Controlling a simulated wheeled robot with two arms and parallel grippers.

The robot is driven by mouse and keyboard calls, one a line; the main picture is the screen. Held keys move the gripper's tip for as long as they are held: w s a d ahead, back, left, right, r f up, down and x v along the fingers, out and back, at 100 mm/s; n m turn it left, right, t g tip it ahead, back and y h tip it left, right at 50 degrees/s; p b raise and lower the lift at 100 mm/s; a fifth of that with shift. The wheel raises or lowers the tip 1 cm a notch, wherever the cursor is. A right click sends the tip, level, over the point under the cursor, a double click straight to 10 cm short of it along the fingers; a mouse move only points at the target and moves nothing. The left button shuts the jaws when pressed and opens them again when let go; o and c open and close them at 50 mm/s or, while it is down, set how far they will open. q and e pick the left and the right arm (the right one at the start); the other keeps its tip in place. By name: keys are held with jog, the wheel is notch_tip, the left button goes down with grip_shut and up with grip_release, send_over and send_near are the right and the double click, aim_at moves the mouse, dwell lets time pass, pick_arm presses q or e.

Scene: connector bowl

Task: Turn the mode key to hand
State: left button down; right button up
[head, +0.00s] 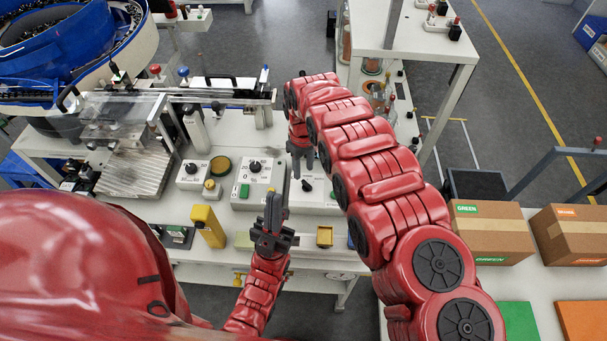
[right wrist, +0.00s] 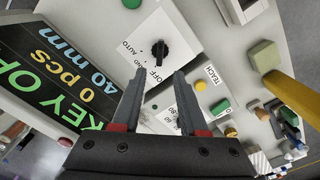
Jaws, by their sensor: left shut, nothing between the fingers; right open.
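The mode key (right wrist: 160,48) is a black knob on a white plate (right wrist: 178,28) in the right wrist view. AUTO and OFF are printed around it, and another label is partly covered by a finger. Which label the key points at is hard to tell. In the head view, a small black knob (head: 306,186) shows near my right gripper (head: 297,172). My right gripper is open, and in the right wrist view (right wrist: 159,76) its fingertips are apart, just short of the key, with nothing between them. My left gripper (head: 273,204) is shut and empty, in front of the panel.
A display (right wrist: 65,70) reads "KEY OF…", 0 pcs and 40 mm, its end hidden. A control box (head: 257,172) with a dial and green button sits left of my right gripper. A yellow block (head: 208,226) stands farther left. Cardboard boxes (head: 487,233) stand at right.

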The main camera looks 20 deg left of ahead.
aim_at(304, 181)
notch_tip(304, 181, down, 4)
jog(key=shift+w+a+f, duration=0.1)
jog(key=shift+f, duration=0.45)
grip_shut()
